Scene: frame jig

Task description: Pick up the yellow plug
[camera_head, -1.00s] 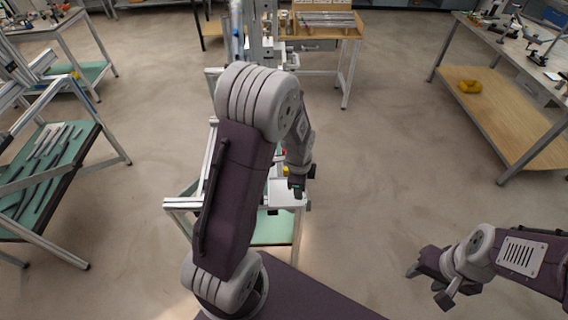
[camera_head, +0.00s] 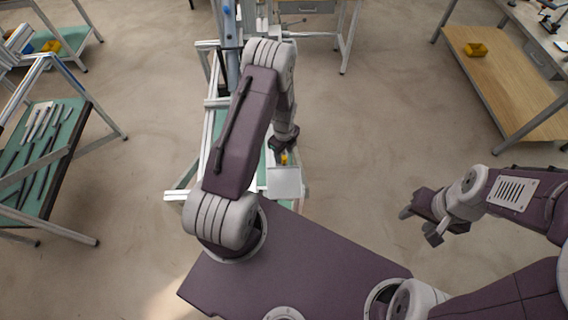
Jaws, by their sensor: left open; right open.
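The yellow plug (camera_head: 284,158) shows as a small yellow patch just below my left gripper, by the white plate of the frame jig (camera_head: 284,183). My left gripper (camera_head: 284,146) points down right above the plug and partly hides it. It is open, and I cannot tell whether the plug lies between its fingers. My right gripper (camera_head: 420,226) is open and empty over the floor at the right, well away from the jig.
The jig's metal frame (camera_head: 208,105) stands behind and left of my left arm. A rack with a green shelf (camera_head: 42,150) is at the left. Open floor lies between.

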